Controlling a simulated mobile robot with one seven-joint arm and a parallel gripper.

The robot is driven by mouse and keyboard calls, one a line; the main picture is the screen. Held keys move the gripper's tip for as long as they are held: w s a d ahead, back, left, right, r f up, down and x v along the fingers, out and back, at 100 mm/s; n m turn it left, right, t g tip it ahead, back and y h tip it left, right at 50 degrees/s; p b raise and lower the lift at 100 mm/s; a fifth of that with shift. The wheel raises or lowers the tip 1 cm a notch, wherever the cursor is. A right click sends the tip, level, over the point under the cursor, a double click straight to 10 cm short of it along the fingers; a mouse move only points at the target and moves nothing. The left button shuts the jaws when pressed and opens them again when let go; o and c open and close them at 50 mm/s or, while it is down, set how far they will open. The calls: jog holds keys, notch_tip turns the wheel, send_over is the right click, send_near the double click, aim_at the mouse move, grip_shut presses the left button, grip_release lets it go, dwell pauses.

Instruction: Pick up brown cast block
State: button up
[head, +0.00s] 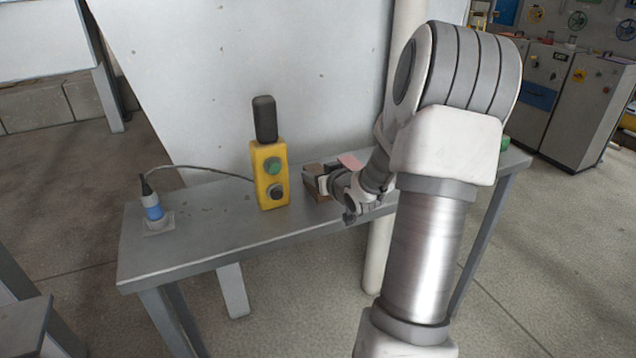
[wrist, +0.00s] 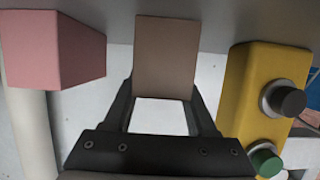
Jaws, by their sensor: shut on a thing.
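The brown cast block (wrist: 165,58) is between the two fingers of my gripper (wrist: 163,98) in the wrist view. The fingers are shut on its sides. In the head view the brown block (head: 318,194) shows only in part at my gripper (head: 316,184), over the grey table; my wrist and arm hide the rest. I cannot tell whether the block touches the table top.
A yellow control box (head: 270,175) with buttons and a black top stands left of my gripper. A pink block (wrist: 50,48) is on the other side, close by. A blue plug (head: 153,208) with a cable is at the left end of the grey table (head: 190,255).

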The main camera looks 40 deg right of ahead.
grip_shut()
